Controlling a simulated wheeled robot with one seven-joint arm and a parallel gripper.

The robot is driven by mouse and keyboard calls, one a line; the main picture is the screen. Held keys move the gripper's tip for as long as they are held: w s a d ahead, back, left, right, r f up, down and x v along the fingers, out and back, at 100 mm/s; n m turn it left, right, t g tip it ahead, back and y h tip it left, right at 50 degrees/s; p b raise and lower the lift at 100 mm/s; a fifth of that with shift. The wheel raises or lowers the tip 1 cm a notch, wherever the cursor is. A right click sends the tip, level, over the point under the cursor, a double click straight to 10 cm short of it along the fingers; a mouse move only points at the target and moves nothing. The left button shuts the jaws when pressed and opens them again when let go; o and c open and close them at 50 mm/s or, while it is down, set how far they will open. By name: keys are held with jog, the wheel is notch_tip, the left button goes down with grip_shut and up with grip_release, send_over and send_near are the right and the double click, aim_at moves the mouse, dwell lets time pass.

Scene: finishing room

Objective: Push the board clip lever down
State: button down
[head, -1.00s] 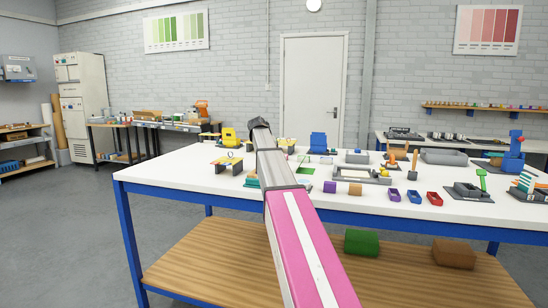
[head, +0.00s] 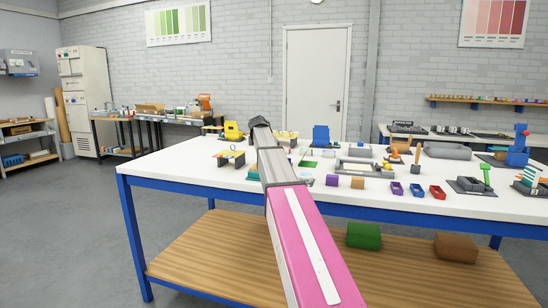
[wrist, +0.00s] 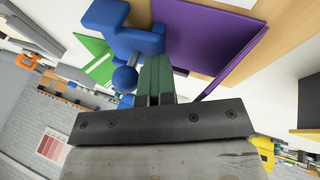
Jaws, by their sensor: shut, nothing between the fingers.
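In the wrist view a blue clip (wrist: 110,18) stands at the top left, with a short arm ending in a blue ball (wrist: 125,79) that looks like its lever. A purple board (wrist: 205,38) lies beside it on a wood-coloured surface (wrist: 278,22). My gripper (wrist: 156,64) is shut and empty. Its dark green fingertips are just right of the ball and in front of the clip and board. I cannot tell whether they touch anything. In the head view my arm hides the gripper, and I cannot pick out the clip.
A green sheet (wrist: 96,60) lies left of the clip in the wrist view. The table's front left is clear.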

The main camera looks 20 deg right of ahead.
jog(key=shift+w, duration=0.1)
notch_tip(320, 180, up, 4)
jog(key=shift+w, duration=0.15)
jog(key=a+r, duration=0.6)
jog(key=a, duration=0.1)
jog(key=shift+w+a+r, duration=0.2)
jog(key=shift+w+a, duration=0.2)
